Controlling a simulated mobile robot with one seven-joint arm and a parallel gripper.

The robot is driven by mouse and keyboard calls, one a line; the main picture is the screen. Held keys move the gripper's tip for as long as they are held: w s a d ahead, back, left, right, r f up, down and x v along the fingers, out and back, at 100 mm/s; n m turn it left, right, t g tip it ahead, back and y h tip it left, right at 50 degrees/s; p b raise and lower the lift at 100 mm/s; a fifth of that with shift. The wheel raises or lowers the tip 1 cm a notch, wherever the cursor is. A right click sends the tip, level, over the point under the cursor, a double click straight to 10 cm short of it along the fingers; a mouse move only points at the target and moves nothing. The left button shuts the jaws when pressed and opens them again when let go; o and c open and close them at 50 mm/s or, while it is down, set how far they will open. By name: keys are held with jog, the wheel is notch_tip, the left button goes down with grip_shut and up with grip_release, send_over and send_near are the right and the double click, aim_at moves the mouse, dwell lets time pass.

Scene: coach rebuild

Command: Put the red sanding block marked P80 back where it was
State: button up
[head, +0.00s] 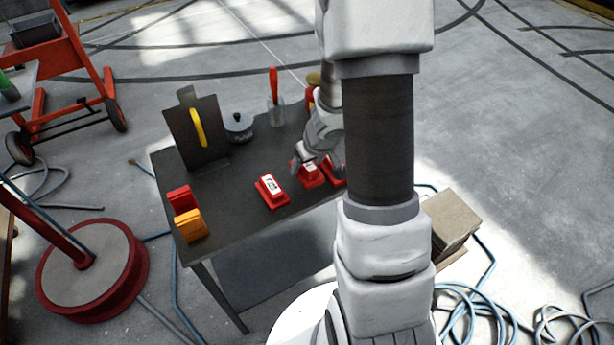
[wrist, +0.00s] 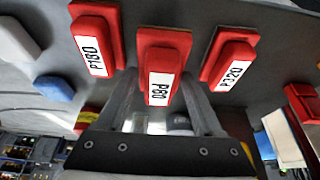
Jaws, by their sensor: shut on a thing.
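The red sanding block marked P80 (wrist: 160,70) is between the fingers of my gripper (wrist: 162,98) in the wrist view, its white label facing the camera. My gripper (head: 308,160) is shut on it over the dark table (head: 232,170). In the head view this block (head: 311,180) is partly covered by the gripper. It is low at the tabletop; I cannot tell whether it touches. A red block marked P180 (wrist: 95,42) is on its left in the wrist view, and one marked P320 (wrist: 232,60) on its right. Both are apart from it.
A red block (head: 180,199) and an orange block (head: 190,224) stand at the table's left edge. Behind are a dark upright panel with a yellow handle (head: 198,128), a grey pot (head: 238,127) and a red-handled tool in a container (head: 274,85).

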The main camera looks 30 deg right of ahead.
notch_tip(320, 180, down, 4)
jog(key=b, duration=0.3)
jog(key=shift+r, duration=0.25)
jog(key=o, duration=1.2)
